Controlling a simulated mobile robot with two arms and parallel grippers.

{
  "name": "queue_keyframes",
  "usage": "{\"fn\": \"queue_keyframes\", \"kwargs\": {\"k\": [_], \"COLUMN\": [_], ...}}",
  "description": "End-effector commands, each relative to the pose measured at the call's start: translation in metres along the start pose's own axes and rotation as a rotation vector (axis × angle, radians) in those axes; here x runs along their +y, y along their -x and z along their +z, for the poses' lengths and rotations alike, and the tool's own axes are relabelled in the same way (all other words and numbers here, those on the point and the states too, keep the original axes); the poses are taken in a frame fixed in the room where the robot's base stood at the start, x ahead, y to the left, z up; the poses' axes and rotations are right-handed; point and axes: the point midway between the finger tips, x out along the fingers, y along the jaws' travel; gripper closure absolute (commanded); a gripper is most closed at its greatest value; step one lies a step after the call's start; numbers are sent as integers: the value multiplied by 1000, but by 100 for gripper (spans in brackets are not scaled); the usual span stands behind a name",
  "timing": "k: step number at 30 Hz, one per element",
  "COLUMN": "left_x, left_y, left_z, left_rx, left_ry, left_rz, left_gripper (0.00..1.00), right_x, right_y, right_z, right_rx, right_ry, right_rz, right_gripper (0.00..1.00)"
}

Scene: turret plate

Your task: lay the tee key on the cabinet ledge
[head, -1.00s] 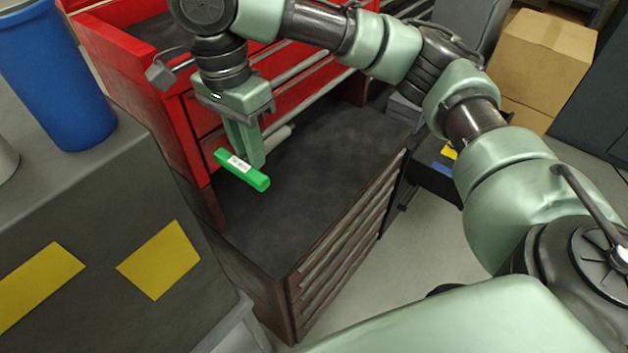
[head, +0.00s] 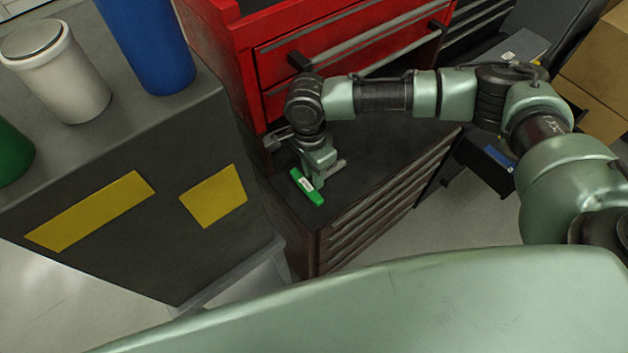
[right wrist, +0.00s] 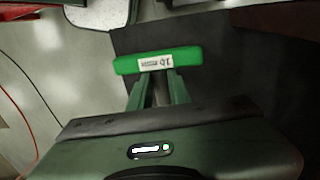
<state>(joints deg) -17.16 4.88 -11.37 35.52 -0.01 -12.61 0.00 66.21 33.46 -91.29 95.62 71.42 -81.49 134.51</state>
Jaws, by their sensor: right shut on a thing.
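The tee key has a green bar handle (head: 307,188) with a white label. It also shows in the right wrist view (right wrist: 157,61), lying across the fingertips. My right gripper (head: 318,172) is shut on the tee key, low over the near left part of the dark cabinet ledge (head: 375,160). In the right wrist view its fingers (right wrist: 160,88) reach up to the handle, with a grey shaft between them. I cannot tell whether the key touches the ledge. My left gripper is not in view.
Red drawers (head: 350,40) rise behind the ledge. A grey cabinet (head: 130,215) with yellow patches stands on the left, bearing a blue container (head: 150,45), a white canister (head: 60,75) and a green one (head: 10,155). Cardboard boxes (head: 595,90) stand at right.

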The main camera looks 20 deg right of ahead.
Motion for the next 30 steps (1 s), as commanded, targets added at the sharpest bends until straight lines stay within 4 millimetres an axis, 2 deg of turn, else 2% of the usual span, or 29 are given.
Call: {"fn": "queue_keyframes", "kwargs": {"k": [5, 12, 23, 24, 26, 30], "left_x": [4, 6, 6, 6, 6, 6], "left_y": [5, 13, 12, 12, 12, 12], "left_z": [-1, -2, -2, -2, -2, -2], "left_rx": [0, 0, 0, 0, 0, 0], "left_ry": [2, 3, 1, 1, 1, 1], "left_rz": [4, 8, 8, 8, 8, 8], "left_gripper": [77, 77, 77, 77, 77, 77], "right_x": [-1, -4, -4, -4, -4, -4], "right_y": [-14, -46, -52, -53, -52, -52], "right_z": [0, 0, 1, 1, 1, 1], "right_rx": [0, 1, -1, -1, 0, 0], "right_ry": [-1, -1, 0, 0, 0, 0], "right_rz": [2, 1, -1, 0, 0, 0], "right_gripper": [100, 100, 100, 79, 62, 62]}}
